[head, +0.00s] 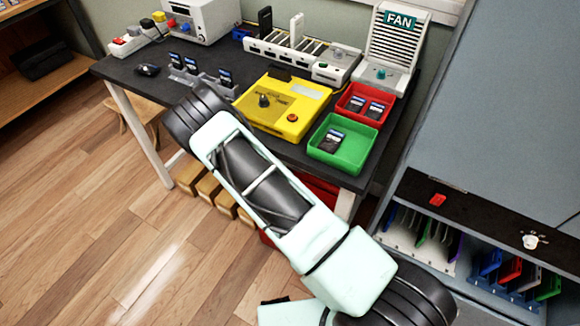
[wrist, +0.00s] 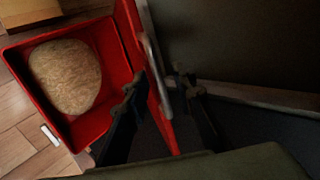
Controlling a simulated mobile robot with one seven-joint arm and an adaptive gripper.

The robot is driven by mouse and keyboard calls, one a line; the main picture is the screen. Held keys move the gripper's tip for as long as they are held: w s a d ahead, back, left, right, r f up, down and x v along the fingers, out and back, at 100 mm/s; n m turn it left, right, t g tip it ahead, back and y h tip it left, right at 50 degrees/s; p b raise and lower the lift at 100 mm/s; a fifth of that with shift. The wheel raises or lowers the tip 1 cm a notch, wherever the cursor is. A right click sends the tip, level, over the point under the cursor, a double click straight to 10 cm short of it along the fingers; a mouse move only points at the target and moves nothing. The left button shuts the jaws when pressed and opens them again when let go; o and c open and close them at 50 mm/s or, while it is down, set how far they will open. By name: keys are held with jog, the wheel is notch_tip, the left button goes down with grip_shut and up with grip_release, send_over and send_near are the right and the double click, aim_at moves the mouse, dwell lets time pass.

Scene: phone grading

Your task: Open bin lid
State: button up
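The red bin (wrist: 117,62) is at the left of the wrist view, with its inside showing and a rounded tan thing (wrist: 66,76) in it. Its red lid (wrist: 131,25) stands steeply tilted along the bin's right side, clear of the opening. A grey metal handle (wrist: 152,66) is on the lid's right face. My gripper (wrist: 161,86) is open, its dark fingers apart on either side of the lid edge and handle; contact cannot be told. In the head view, the red bin (head: 318,188) shows only in part below the table, behind my arm, and my gripper is hidden.
The dark table (head: 125,77) carries a yellow device (head: 285,105), a green tray (head: 341,143), a red tray (head: 365,103) and a fan unit (head: 397,48). Wooden blocks (head: 208,187) stand below it. A shelf unit (head: 470,235) is at right. The left floor is clear.

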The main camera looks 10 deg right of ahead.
jog(key=v, duration=1.2)
jog(key=c, duration=0.4)
jog(key=shift+s+f+m, duration=0.2)
jog(key=shift+f+m, duration=0.05)
jog(key=shift+m, duration=0.25)
grip_shut()
jog(key=s+a+f+m+t+h+b, duration=0.3)
jog(key=s+m, duration=0.4)
jog(key=m, duration=1)
jog(key=w+d+f+y+b, duration=0.1)
jog(key=w+d+f+b, duration=0.1)
jog(key=w+d, duration=0.6)
jog(key=shift+w+d+f+g+b, duration=0.3)
jog(key=shift+w+f+b, duration=0.1)
jog(key=shift+w+f, duration=0.5)
